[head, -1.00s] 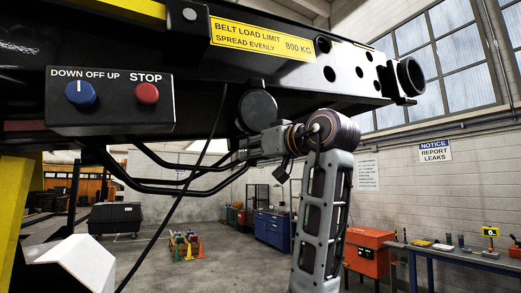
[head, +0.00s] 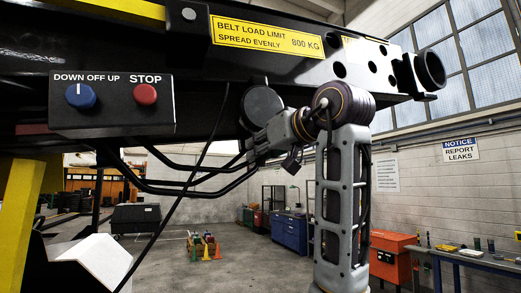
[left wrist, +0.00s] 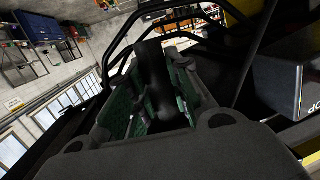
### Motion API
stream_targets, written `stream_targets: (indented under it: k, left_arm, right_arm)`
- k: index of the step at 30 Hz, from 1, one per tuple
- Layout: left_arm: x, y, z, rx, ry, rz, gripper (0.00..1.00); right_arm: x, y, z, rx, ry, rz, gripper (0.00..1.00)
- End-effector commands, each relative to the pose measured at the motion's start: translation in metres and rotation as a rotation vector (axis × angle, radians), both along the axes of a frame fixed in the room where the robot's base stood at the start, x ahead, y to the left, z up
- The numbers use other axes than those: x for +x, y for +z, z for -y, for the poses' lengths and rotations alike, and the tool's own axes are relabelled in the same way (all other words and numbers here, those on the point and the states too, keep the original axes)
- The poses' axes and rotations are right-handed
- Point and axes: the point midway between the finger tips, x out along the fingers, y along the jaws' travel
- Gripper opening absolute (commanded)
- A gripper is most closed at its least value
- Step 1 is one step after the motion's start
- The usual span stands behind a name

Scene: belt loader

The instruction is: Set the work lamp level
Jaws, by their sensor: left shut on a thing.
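The work lamp looks to be the round black housing (head: 262,106) under the dark loader beam, right of the control box. Its face and exact tilt are hard to read. My left gripper (head: 258,145) is just below and touching or very close to it, reaching up-left from my grey arm. In the left wrist view, its fingers with green pads (left wrist: 155,112) are shut on a dark bar-like part (left wrist: 154,80), apparently the lamp's handle. Where that part joins the housing is hidden. My right gripper is not in view.
A control box (head: 111,104) with a blue knob and red STOP button hangs left on the beam (head: 190,75). Black bent bars (head: 180,188) and a hanging cable run close beside the gripper. A workbench (head: 480,262) and orange cabinet (head: 392,255) stand behind right.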

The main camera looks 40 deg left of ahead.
Motion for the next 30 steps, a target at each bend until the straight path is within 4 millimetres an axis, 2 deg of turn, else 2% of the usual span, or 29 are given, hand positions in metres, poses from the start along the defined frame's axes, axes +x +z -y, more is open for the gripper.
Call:
stream_targets:
  k: [1,2,7,20,26,30]
  left_arm:
    - [0.0,0.002,0.0,0.006,-0.002,0.0,0.0]
    - [0.0,0.002,0.0,0.006,-0.002,0.0,0.21]
    - [0.0,0.002,0.0,0.005,-0.002,0.001,0.42]
    - [0.0,0.001,0.003,0.003,-0.001,0.001,0.42]
    - [-0.003,0.003,0.017,0.003,-0.003,0.001,0.42]
    - [-0.006,0.006,0.034,0.004,-0.004,0.001,0.42]
  right_arm:
    - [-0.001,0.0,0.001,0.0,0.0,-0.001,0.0]
    - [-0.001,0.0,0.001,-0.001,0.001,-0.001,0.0]
    - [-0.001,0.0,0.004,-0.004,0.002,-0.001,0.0]
    - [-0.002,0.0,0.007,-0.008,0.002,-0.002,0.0]
    - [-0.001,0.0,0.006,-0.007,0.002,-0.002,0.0]
    - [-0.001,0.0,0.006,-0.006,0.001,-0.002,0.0]
